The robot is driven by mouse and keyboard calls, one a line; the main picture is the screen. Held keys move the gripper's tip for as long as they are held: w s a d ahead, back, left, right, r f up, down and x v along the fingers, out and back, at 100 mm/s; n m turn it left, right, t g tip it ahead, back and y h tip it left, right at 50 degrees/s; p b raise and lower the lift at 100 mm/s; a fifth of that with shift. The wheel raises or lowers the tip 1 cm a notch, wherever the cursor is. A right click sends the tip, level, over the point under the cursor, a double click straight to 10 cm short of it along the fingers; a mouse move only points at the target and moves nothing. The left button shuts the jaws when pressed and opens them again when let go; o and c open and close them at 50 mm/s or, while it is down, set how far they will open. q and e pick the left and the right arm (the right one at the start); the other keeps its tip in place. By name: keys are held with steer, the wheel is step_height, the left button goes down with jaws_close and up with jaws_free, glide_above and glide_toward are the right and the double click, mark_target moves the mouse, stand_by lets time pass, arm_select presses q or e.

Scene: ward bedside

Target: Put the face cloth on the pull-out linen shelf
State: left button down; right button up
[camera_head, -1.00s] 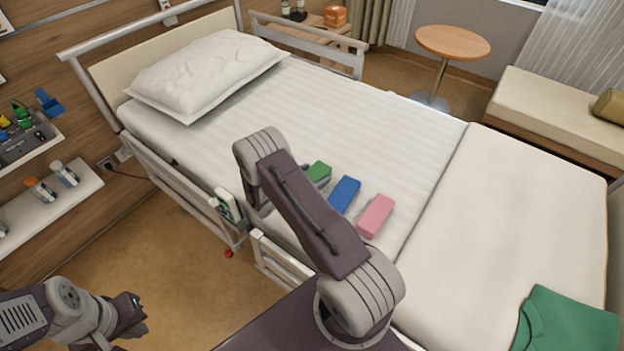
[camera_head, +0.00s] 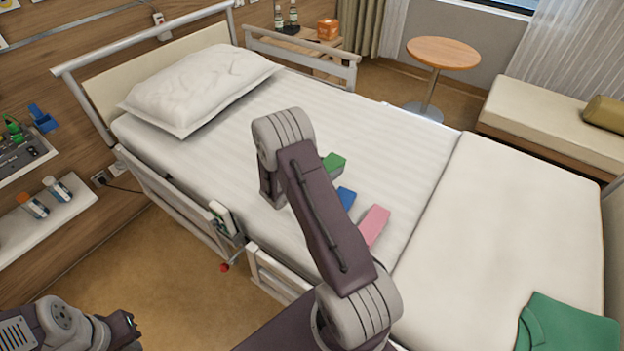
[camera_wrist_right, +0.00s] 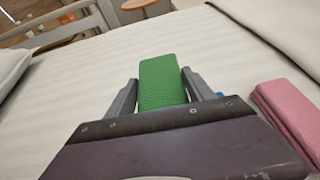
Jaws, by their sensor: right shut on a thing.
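A folded green cloth (camera_head: 333,163) is over the bed, beside a folded blue cloth (camera_head: 346,197) and a folded pink cloth (camera_head: 374,225). The frames do not show which one is the face cloth. In the right wrist view, my right gripper (camera_wrist_right: 163,90) is shut on the green cloth (camera_wrist_right: 161,80), with a finger on each side. The pink cloth (camera_wrist_right: 288,112) lies to the right there. In the head view my right arm hides the right fingers and part of the blue cloth. My left gripper (camera_head: 130,328) is at the lower left, its jaws unclear. I cannot make out a pull-out shelf.
The bed (camera_head: 500,215) has a pillow (camera_head: 200,85) at its head and side rails (camera_head: 180,200) on the near side. A green garment (camera_head: 565,325) lies at its foot end. A wall shelf (camera_head: 50,225) with bottles is at left. The bed's middle is largely clear.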

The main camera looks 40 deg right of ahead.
mark_target(344, 162)
steer(key=d+r, duration=0.1)
steer(key=s+d+r, duration=0.1)
steer(key=d, duration=0.1)
steer(key=s+d+r, duration=0.1)
steer(key=d, duration=0.1)
steer(key=shift+r, duration=0.15)
